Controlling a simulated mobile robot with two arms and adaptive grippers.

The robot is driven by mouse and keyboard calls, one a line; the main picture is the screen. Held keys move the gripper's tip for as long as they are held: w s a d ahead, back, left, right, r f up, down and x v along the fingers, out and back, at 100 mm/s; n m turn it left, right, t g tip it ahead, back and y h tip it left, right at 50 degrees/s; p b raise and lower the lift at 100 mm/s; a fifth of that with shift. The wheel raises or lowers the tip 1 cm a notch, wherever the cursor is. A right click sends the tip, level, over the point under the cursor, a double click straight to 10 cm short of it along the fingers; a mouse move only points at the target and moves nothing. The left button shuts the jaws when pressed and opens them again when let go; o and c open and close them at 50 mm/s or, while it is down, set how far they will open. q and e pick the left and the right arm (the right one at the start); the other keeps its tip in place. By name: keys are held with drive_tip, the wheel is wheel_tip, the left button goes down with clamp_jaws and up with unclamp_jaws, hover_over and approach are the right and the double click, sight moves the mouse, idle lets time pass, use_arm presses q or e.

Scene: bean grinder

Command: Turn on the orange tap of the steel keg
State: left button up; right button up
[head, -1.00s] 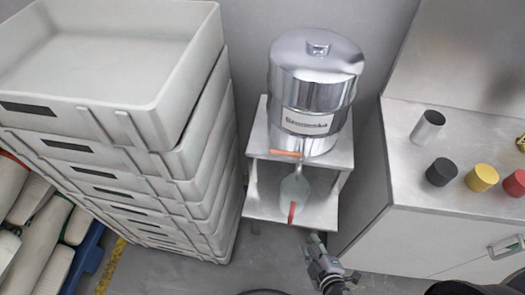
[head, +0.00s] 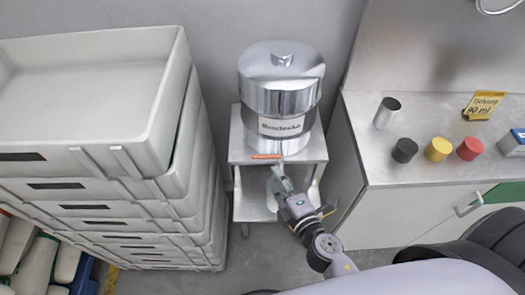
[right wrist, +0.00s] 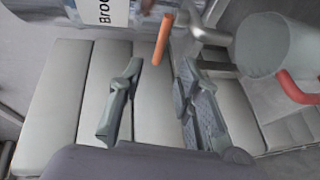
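The steel keg (head: 281,88) stands on a steel stand, its label facing me. Its orange tap handle (head: 266,156) points left from the keg's lower front. In the right wrist view the orange handle (right wrist: 162,40) lies ahead of and between the fingertips, with no clear contact. My right gripper (head: 280,186) is in front of the stand, just below the tap. Its fingers (right wrist: 158,95) are open with nothing held. A pale vessel with a red handle (right wrist: 275,45) is close beside the tap; in the head view my gripper partly hides it. My left gripper is not in view.
The steel stand (head: 317,148) has a lower shelf. Stacked grey crates (head: 150,165) rise close on the left. On the right, a counter (head: 365,165) bears a steel cup (head: 387,112) and black, yellow and red lidded pots. Bare floor shows between crates and stand.

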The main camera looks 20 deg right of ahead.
sight(263, 157)
drive_tip(key=p+x, duration=0.1)
drive_tip(key=x, duration=0.9)
clamp_jaws()
idle(0.6)
